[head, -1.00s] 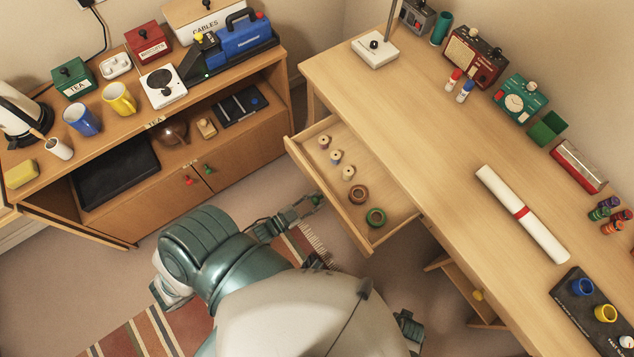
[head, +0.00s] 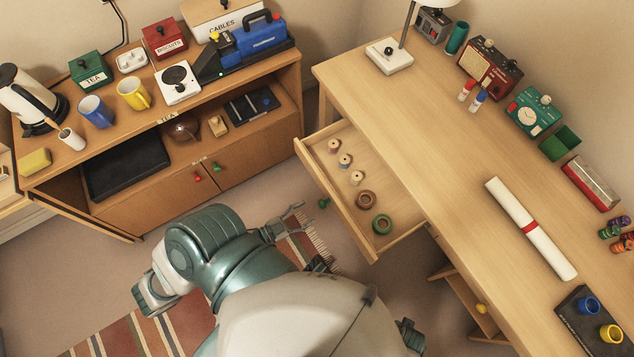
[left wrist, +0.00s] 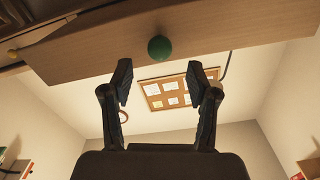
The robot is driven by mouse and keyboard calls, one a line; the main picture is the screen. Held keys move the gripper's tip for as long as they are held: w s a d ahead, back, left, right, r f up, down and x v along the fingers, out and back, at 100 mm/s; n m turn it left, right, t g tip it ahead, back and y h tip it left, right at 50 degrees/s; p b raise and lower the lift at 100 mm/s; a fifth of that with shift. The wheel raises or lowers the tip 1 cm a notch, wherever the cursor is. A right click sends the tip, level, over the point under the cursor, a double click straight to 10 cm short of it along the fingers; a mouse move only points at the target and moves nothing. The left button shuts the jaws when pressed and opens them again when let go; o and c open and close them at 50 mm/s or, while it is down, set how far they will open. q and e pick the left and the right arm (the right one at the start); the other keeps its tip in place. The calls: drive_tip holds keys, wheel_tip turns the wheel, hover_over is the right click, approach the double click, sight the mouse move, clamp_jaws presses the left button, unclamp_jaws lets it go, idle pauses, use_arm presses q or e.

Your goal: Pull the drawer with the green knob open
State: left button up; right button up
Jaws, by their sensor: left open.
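The desk drawer (head: 345,210) stands pulled out from the desk, with spools and two tape rolls inside. Its green knob (head: 323,202) shows on the drawer front in the head view. The green knob (left wrist: 159,47) is also at the top centre of the left wrist view, on the wooden front. My left gripper (head: 298,213) is just left of the knob and apart from it. In the left wrist view my left gripper (left wrist: 160,75) has its fingers spread, with nothing between them; the knob is beyond the tips. My right gripper is not seen.
The desk (head: 440,150) holds a white rolled paper (head: 530,228), radios and a lamp. A cabinet (head: 170,200) with red and green door knobs stands at left. Floor and striped rug (head: 150,325) lie between.

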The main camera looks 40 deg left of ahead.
use_arm(q)
drive_tip(key=v, duration=0.5)
idle(0.4)
